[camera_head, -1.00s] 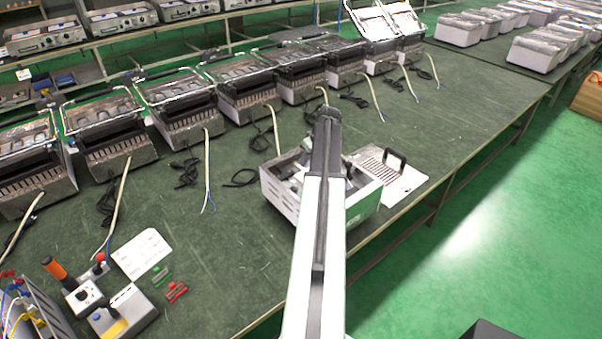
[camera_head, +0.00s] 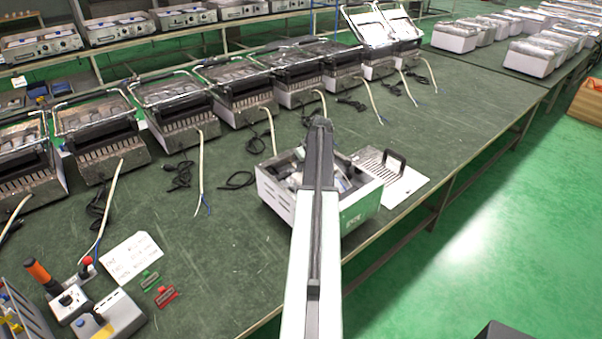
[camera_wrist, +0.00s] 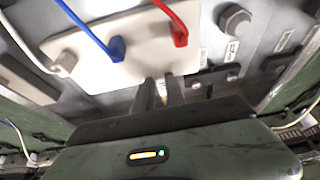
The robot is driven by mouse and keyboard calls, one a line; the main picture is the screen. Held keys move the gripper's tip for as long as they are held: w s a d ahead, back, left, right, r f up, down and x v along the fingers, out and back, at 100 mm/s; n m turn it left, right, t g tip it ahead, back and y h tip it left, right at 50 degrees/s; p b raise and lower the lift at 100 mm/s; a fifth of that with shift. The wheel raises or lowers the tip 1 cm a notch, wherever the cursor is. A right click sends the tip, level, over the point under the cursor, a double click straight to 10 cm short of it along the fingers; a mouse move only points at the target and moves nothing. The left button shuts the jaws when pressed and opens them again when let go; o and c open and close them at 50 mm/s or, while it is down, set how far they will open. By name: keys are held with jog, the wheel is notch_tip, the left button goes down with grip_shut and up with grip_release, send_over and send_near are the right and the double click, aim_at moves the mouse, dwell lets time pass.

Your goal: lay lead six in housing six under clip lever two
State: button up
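An open metal-and-white housing (camera_head: 275,195) stands on the green bench near its front edge, its inside partly hidden by my arm. Which housing is number six cannot be told. The clip levers cannot be told apart by number.
A row of similar housings (camera_head: 180,110) with cream cables (camera_head: 200,165) lines the bench's back. A slotted panel with a black handle (camera_head: 385,165) lies right of the open housing. A white card (camera_head: 133,258) and control boxes (camera_head: 108,315) are at front left.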

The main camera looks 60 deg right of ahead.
grip_shut()
jog(key=shift+r, duration=0.15)
jog(key=shift+r+p, duration=0.3)
jog(key=shift+p, duration=0.15)
notch_tip(320, 180, up, 3)
jog(key=p, duration=0.3)
jog(key=s+a, duration=0.3)
jog(key=s, duration=0.1)
jog(key=s+a, duration=0.3)
jog(key=s, duration=0.1)
jog(key=s+a+r+p, duration=0.1)
jog(key=s+a, duration=0.2)
jog(key=s, duration=0.2)
jog(key=shift+s, duration=0.1)
notch_tip(320, 180, up, 8)
jog(key=f+p, duration=0.1)
jog(key=p, duration=0.7)
notch_tip(320, 180, down, 4)
jog(key=b, duration=0.5)
